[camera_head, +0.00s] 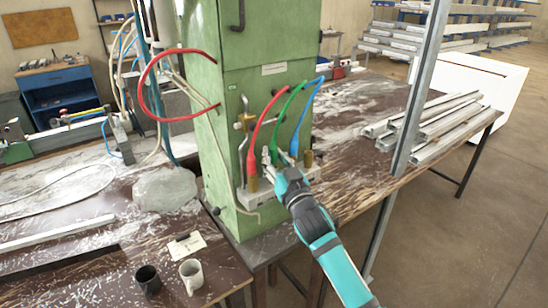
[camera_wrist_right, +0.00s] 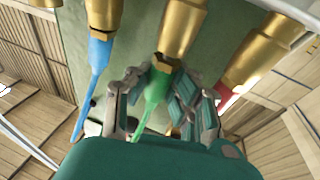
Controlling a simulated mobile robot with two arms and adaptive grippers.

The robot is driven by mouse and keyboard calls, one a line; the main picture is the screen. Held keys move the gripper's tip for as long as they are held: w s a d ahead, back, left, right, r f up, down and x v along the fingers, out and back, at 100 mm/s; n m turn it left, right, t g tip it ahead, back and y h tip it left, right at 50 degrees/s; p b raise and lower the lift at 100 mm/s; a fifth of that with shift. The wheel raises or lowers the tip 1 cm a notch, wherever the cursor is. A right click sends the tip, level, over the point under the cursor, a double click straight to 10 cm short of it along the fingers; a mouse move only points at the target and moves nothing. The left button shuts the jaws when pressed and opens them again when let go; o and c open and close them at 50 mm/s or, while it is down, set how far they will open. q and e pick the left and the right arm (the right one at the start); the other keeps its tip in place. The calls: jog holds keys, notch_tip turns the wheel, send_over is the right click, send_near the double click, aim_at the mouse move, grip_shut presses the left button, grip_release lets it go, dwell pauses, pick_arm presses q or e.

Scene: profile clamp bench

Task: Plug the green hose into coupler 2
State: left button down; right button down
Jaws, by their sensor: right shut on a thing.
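The green hose (camera_head: 287,108) arches down the front of the green cabinet, between a red hose (camera_head: 261,125) and a blue hose (camera_head: 304,105). My right gripper (camera_head: 273,163) is at its lower end. In the right wrist view the gripper (camera_wrist_right: 160,92) is shut around the green hose end (camera_wrist_right: 157,84). The green end lines up with the middle brass coupler (camera_wrist_right: 181,28) and meets its rim; how deep it sits I cannot tell. The blue hose end (camera_wrist_right: 99,50) is at a brass coupler (camera_wrist_right: 103,14). No coupler number is legible. My left gripper is not in view.
The green cabinet (camera_head: 265,45) stands right behind the hoses, with a pale ledge (camera_head: 255,198) below. A metal post (camera_head: 405,140) stands to the right. Metal profiles (camera_head: 430,130) lie on the right bench. Two mugs (camera_head: 191,274) stand at front left.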

jog(key=shift+s+f+b, duration=0.1)
jog(key=shift+f+b, duration=0.25)
jog(key=shift+f, duration=0.2)
jog(key=c, duration=1.1)
grip_release()
jog(key=shift+c, duration=0.2)
jog(key=shift+p+v, duration=0.7)
jog(key=shift+v, duration=0.4)
jog(key=p+v, duration=0.2)
jog(key=v, duration=0.4)
jog(key=shift+s+d+p, duration=0.2)
jog(key=shift+s+p, duration=0.1)
jog(key=shift+f, duration=0.15)
